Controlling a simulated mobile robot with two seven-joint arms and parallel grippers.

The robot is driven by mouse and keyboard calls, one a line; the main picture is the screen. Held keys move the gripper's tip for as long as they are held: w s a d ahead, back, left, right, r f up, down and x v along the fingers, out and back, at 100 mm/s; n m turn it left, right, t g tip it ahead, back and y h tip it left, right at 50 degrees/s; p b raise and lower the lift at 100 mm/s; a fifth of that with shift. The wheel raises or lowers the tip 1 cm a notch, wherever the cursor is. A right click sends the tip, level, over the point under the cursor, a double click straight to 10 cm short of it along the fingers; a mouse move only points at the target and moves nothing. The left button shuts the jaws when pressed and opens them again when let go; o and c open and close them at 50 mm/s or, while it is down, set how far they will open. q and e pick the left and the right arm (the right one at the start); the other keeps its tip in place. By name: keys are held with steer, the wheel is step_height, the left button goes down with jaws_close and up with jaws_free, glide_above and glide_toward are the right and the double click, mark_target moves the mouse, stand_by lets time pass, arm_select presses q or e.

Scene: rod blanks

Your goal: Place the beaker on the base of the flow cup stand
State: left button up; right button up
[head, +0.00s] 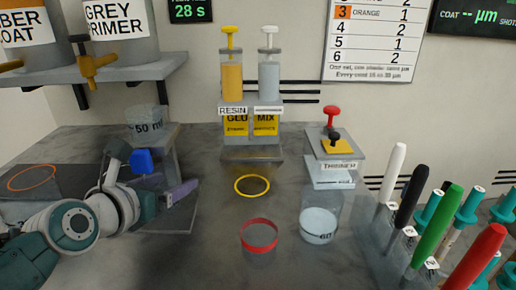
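A clear beaker (319,224) with pale contents and partly legible dark markings stands upright on the bench, right of centre. At left, a clear cup marked "50 m" (148,122) sits on the raised grey top of what looks like the flow cup stand (172,143). The stand's base is low behind my arm and partly hidden. My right gripper is not in view.
The resin dispenser (250,125) and a labelled grey device (335,147) stand behind. A rack with several coloured handles (433,228) fills the right. Paint tanks (122,30) sit on a shelf upper left.

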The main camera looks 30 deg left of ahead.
arm_select(q)
steer(key=shift+o, duration=1.4)
steer(key=shift+r, duration=0.1)
steer(key=shift+s+r+p, duration=0.2)
steer(key=shift+s+p, duration=0.05)
steer(key=shift+p, duration=0.05)
steer(key=p+v, duration=0.3)
steer(key=v, duration=0.8)
steer(key=shift+s+d, duration=0.1)
steer(key=shift+s, duration=0.15)
